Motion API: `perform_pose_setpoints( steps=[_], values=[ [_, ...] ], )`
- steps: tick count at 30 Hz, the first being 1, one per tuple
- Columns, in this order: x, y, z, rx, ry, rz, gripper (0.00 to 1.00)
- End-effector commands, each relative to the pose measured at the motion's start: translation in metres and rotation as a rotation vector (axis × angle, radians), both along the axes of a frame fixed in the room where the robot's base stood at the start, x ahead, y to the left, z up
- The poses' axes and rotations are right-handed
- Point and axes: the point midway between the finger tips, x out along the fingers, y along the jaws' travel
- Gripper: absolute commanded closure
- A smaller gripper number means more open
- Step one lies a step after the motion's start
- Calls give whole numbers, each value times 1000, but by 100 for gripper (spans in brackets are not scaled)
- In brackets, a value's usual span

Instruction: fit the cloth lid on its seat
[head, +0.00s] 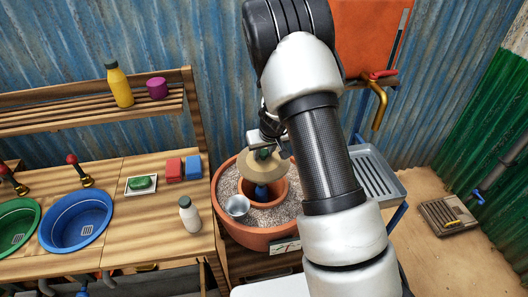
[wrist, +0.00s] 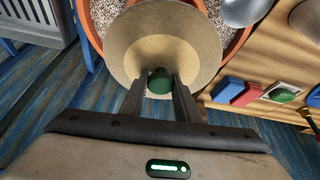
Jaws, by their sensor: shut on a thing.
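The cloth lid (head: 248,170) is a round tan disc with a green knob (wrist: 160,84) at its middle. My gripper (wrist: 160,80) is shut on this knob. In the head view the lid hangs tilted above the back of the inner clay pot (head: 281,197), partly covering its mouth; a dark blue thing shows inside. The inner pot sits in grey sand within a larger terracotta pot (head: 246,236). In the wrist view the lid (wrist: 165,40) hides the inner pot's mouth, so I cannot tell whether it touches the rim.
A metal cup (head: 238,206) rests on the sand at the inner pot's left. A white bottle (head: 189,214), red and blue blocks (head: 174,169) and a soap dish (head: 141,185) stand on the wooden counter. A grey tray (head: 377,176) and an orange panel with a tap (head: 378,100) are at right.

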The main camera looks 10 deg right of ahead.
Motion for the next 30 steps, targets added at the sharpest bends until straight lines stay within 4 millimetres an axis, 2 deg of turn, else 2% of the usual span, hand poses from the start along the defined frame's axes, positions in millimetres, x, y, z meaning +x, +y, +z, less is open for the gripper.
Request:
perform_pose_setpoints(
  steps=[8,30],
  values=[
    [0,0,-16,0,1,0,89],
    [0,0,-87,-1,-1,0,89]
  ],
)
